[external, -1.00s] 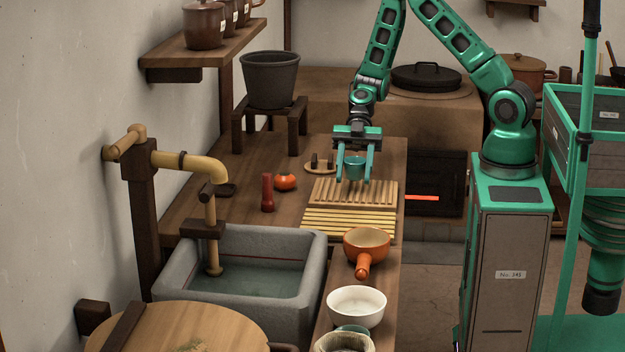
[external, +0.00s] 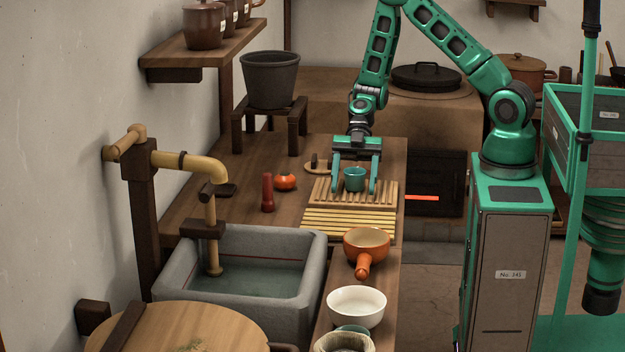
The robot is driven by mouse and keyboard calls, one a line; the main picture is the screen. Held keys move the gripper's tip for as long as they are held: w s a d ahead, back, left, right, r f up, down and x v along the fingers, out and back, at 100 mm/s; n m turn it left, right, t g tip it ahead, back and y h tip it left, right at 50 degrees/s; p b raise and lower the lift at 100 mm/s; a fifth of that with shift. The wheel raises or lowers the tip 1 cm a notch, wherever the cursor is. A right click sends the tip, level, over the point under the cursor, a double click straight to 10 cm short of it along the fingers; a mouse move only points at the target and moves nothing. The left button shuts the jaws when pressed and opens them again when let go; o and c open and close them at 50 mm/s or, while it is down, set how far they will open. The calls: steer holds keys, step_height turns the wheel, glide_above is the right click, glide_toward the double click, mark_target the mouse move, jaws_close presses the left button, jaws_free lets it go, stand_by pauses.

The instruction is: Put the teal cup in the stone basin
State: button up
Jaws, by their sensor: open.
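The teal cup (external: 355,180) stands upright on the brown slatted wooden rack (external: 326,197) on the counter. My gripper (external: 354,188) is open and points down over the rack. Its two fingers are on the left and right of the cup, with a visible gap on each side. The cup's front is in plain view. The grey stone basin (external: 312,262) is nearer the camera and to the left, with water inside. Its inner near side is partly hidden by its own rim.
A bamboo spout (external: 190,162) hangs over the basin. Yellow slats (external: 348,222), an orange pan (external: 367,246) and a white bowl (external: 356,306) line the counter's right side.

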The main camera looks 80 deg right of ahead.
steer(key=v, duration=1.2)
steer(key=shift+d, duration=0.1)
steer(key=shift+s+d, duration=0.15)
steer(key=shift+s, duration=0.1)
steer(key=s+d+r+m+h, duration=0.4)
steer(key=s+d+m+h, duration=0.1)
steer(key=s+d+m, duration=0.3)
steer(key=s+d+r+m+h, duration=0.4)
steer(key=s+d+m+h, duration=0.2)
steer(key=s+d+m, duration=0.2)
steer(key=shift+s+d+r+m, duration=0.3)
steer(key=shift+d+r+m, duration=0.1)
steer(key=shift+d, duration=0.1)
steer(key=s+d+r+m, duration=0.1)
steer(key=s+m, duration=0.1)
steer(key=s, duration=0.1)
steer(key=s+d+r+m+h, duration=0.1)
steer(key=s+m, duration=0.2)
steer(key=s+d+r+m, duration=0.1)
steer(key=s+m, duration=0.1)
steer(key=s, duration=0.1)
steer(key=shift+s+d+r+m+h, duration=0.15)
steer(key=shift+d+r+m+h, duration=0.05)
steer(key=shift+d+m+h, duration=0.1)
